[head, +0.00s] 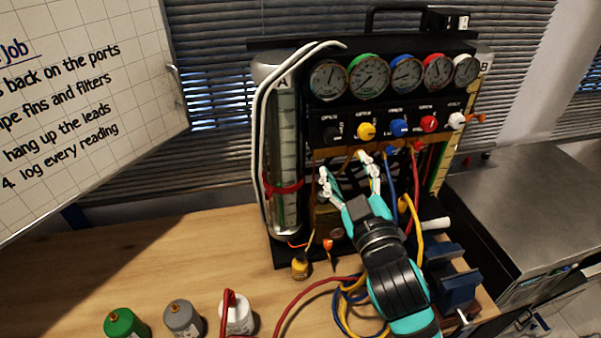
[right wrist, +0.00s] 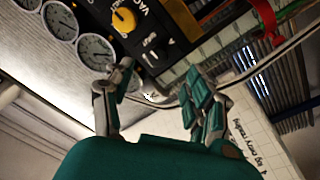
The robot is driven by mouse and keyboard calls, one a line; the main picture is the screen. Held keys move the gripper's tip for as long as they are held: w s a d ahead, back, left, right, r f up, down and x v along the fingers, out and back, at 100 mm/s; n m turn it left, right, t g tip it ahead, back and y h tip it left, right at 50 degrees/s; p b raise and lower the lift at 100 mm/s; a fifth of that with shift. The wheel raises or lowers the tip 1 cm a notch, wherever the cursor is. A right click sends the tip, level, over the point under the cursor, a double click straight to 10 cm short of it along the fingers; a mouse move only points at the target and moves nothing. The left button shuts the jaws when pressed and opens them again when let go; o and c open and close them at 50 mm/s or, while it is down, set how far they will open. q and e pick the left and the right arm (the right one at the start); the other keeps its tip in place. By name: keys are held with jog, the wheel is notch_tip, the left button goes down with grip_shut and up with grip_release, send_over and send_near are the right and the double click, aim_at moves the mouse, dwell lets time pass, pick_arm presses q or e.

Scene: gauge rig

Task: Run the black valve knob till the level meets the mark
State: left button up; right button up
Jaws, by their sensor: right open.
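The gauge rig has a row of knobs below its dials. The black valve knob (head: 333,133) is at the left end, dark against the black panel and hard to make out. A clear sight tube (head: 285,150) marked A stands at the rig's left side, with a red band (head: 282,188) around its lower part. I cannot tell the liquid level in it. My right gripper (head: 346,168) is open and empty, below the left knobs and in front of the rig. In the right wrist view its spread fingers (right wrist: 158,80) point toward the panel. My left gripper is out of view.
Yellow (head: 366,131), blue (head: 399,127), red (head: 429,123) and white (head: 457,120) knobs sit to the right. A white hose loops over tube A. Green (head: 126,323), grey (head: 183,318) and white (head: 237,315) canisters stand at the bench front. Coloured hoses lie near my arm.

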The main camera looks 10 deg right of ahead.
jog(key=s+f+m+t+h+b, duration=0.1)
jog(key=s+f+m+t+b, duration=0.2)
jog(key=s+f+m+b, duration=0.4)
pick_arm(q)
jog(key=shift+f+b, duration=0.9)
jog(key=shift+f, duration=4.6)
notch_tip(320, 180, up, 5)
jog(key=p, duration=0.5)
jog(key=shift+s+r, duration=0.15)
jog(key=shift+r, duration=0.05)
pick_arm(e)
jog(key=m, duration=0.2)
send_near(333, 141)
jog(key=x, duration=1)
jog(key=shift+f, duration=0.1)
